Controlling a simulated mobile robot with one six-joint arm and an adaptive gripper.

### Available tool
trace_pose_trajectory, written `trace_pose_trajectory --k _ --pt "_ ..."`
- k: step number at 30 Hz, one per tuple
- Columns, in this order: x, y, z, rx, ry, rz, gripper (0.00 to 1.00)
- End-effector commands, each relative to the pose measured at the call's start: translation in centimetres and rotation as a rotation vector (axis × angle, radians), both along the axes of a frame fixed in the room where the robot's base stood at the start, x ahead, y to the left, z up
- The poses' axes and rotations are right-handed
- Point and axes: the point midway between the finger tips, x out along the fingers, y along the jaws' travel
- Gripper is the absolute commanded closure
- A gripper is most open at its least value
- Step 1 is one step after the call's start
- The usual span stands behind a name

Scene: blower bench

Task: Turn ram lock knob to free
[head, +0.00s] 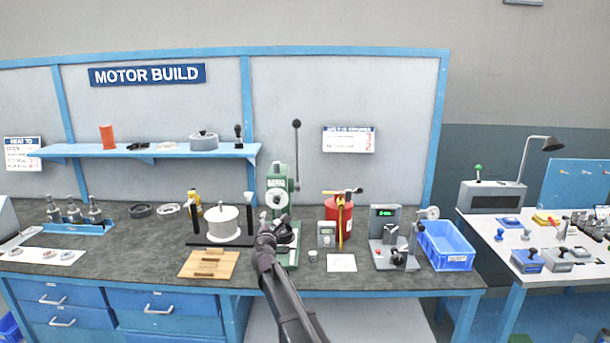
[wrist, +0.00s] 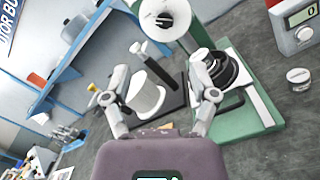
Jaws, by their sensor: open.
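A green press (head: 279,182) stands on the bench, with a long black-balled lever (head: 297,150) rising from it. On its front is a pale round disc with a dark centre (head: 276,199). The disc also shows at the top of the wrist view (wrist: 177,33). I cannot tell for sure whether it is the ram lock knob, and its setting is not readable. My gripper (head: 277,229) is in front of the press, below the disc. In the wrist view my gripper (wrist: 170,62) is open and empty, apart from the disc. My arm hides part of the press base.
A red canister (head: 338,214) and a grey meter (head: 326,234) stand to the right. A blue bin (head: 446,246) is farther right.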

Motion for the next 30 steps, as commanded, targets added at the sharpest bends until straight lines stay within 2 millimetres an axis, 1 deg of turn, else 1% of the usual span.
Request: trace_pose_trajectory --k 5,6,17,23,26,29,30 --pt "0.0 0.1 0.0 0.0 0.0 0.0 0.25" --pt "-0.1 -0.2 0.0 0.007 0.001 -0.005 0.25" --pt "-1.3 -5.2 -0.1 0.168 0.028 -0.106 0.25" --pt "-2.7 -9.3 -0.6 0.315 0.053 -0.201 0.25" --pt "-3.8 -11.8 -1.0 0.413 0.07 -0.265 0.25" --pt "-5.6 -15.1 -1.7 0.542 0.093 -0.355 0.25" --pt "-6.5 -16.6 -2.1 0.605 0.104 -0.399 0.25"
